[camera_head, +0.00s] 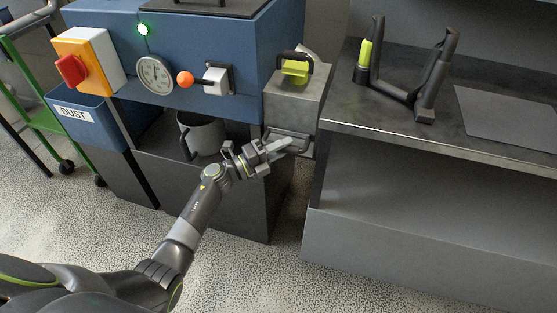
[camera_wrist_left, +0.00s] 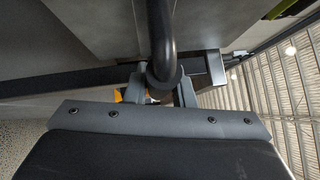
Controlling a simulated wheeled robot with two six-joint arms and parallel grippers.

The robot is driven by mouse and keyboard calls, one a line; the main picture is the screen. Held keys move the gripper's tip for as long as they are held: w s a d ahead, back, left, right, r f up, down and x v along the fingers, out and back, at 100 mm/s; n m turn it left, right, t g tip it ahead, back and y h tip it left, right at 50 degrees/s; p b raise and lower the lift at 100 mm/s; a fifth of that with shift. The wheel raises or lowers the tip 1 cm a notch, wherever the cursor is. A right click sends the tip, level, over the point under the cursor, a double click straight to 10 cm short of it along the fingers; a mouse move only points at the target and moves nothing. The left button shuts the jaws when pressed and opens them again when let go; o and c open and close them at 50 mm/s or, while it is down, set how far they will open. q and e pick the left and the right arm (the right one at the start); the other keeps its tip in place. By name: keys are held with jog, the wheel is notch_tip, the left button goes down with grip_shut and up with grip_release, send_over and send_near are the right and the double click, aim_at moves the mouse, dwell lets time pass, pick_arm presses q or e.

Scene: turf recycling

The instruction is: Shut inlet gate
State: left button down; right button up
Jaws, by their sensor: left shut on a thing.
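The inlet gate appears to be the flat grey plate (camera_head: 306,149) low on the grey inlet box (camera_head: 292,102), at the right side of the blue machine. My left gripper (camera_head: 283,147) reaches to its front. In the left wrist view a dark round handle bar (camera_wrist_left: 160,35) runs between the fingers of my left gripper (camera_wrist_left: 160,90), which are shut on it. The head view does not clearly show how far the gate is in or out, as the gripper covers part of it. My right gripper is not in view.
The blue machine (camera_head: 190,40) carries a gauge (camera_head: 155,75), an orange-knobbed lever (camera_head: 186,78) and a red switch (camera_head: 71,69). A grey pot (camera_head: 205,136) stands below. A steel bench (camera_head: 400,143) with a black holder (camera_head: 425,100) stands close on the right. Speckled floor is clear in front.

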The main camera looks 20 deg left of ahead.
pick_arm(q)
jog(key=c, duration=1.2)
grip_release()
jog(key=shift+s, duration=0.1)
jog(key=shift+c, duration=0.2)
jog(key=b+v, duration=0.1)
jog(key=v, duration=1.6)
jog(key=shift+s+a, duration=0.15)
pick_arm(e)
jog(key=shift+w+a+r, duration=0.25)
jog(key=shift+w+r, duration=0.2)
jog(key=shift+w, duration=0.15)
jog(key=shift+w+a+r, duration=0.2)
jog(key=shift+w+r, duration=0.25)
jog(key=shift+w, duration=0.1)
